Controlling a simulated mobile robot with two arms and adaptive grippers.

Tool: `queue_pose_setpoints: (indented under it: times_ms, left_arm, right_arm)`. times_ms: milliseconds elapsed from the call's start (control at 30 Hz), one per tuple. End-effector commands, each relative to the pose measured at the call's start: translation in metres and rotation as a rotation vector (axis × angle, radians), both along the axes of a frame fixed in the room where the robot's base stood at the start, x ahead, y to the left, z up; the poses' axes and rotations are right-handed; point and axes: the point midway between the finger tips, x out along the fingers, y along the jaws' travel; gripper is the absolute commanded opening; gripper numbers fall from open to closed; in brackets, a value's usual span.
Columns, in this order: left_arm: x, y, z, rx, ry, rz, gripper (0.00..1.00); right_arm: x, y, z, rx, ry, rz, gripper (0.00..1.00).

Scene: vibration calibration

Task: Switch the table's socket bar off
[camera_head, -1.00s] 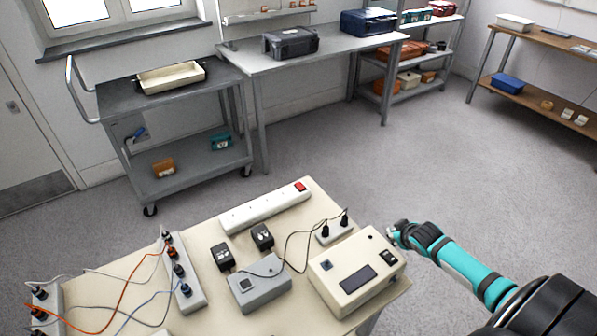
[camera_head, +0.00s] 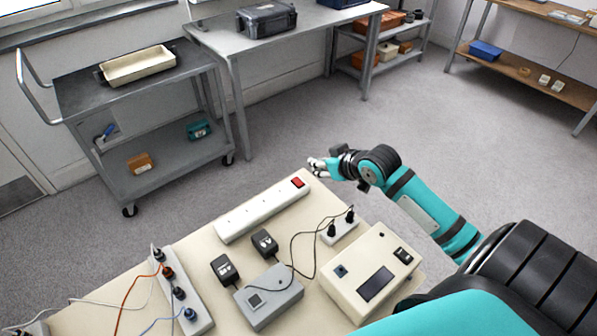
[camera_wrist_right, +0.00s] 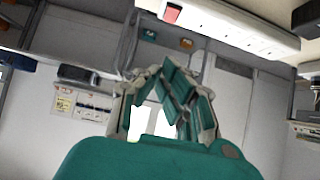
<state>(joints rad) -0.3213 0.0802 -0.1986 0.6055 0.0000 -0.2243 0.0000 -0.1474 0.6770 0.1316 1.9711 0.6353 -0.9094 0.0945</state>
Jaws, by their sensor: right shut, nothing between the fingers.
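The table's socket bar (camera_head: 258,211) is long and white, with several empty outlets, and lies along the back edge of the cream table (camera_head: 205,243). Its red switch (camera_head: 299,182) sits at the right end. My right gripper (camera_head: 315,168) is shut and empty just beyond that end, apart from the switch as far as I can see. In the right wrist view the fingers (camera_wrist_right: 172,66) meet, and the bar (camera_wrist_right: 225,24) with its red switch (camera_wrist_right: 172,12) shows at the top. Whether the switch is on or off is too small to tell. My left gripper is not in view.
A smaller strip (camera_head: 341,230) with plugs, two black adapters, a grey box (camera_head: 270,297) and a cream device (camera_head: 366,274) stand on the table. A plugged strip (camera_head: 181,291) with cables lies at left. A trolley (camera_head: 135,92) stands behind; the floor between is clear.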

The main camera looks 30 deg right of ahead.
Motion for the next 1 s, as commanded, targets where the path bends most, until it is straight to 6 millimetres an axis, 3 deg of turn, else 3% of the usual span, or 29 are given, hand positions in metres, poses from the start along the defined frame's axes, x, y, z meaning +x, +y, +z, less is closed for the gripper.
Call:
queue_pose_setpoints:
  times_ms: [133, 367, 533, 733, 1000]
  left_arm:
    - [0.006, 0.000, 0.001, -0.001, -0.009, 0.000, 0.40]
    - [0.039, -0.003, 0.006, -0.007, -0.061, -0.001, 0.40]
    - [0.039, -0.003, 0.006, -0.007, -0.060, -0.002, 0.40]
    - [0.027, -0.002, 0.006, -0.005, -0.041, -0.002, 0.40]
    - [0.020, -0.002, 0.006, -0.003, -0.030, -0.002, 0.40]
  right_arm:
    - [0.015, 0.001, -0.011, 0.002, 0.000, -0.002, 0.00]
    - [0.054, 0.004, -0.041, 0.003, 0.000, -0.002, 0.00]
    - [0.080, 0.007, -0.063, 0.002, 0.001, -0.002, 0.00]
    - [0.080, 0.007, -0.091, 0.000, 0.002, 0.000, 0.00]
    - [0.081, 0.006, -0.099, -0.001, 0.000, 0.000, 0.00]
